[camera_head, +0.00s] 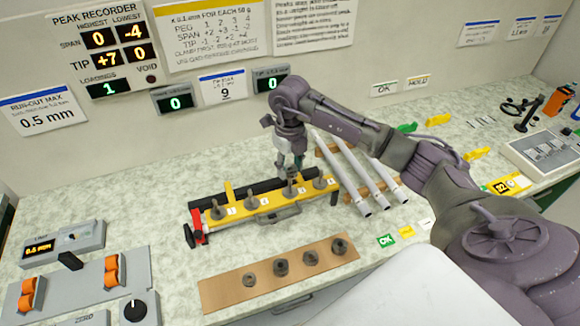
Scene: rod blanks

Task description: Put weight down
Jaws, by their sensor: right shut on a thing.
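My right gripper (291,171) points down over the yellow bar (268,210), at the peg beside label 3. It is shut on a small dark weight (290,188), mostly hidden by the fingers; I cannot tell whether the weight rests on the bar. Dark pegs stand at label 1 (217,212), label 2 (252,203) and label 4 (319,182). Several dark grey weights (281,267) stand in a row on a brown board (225,291) in front of the bar. My left gripper is not in view.
Several grey rods (362,188) lie on wooden supports right of the bar. A red clamp (198,228) is at the bar's left end. Control boxes (65,246) stand at the left. The wall display (103,50) reads span 0, -4, tip +7, 0, loadings 1.

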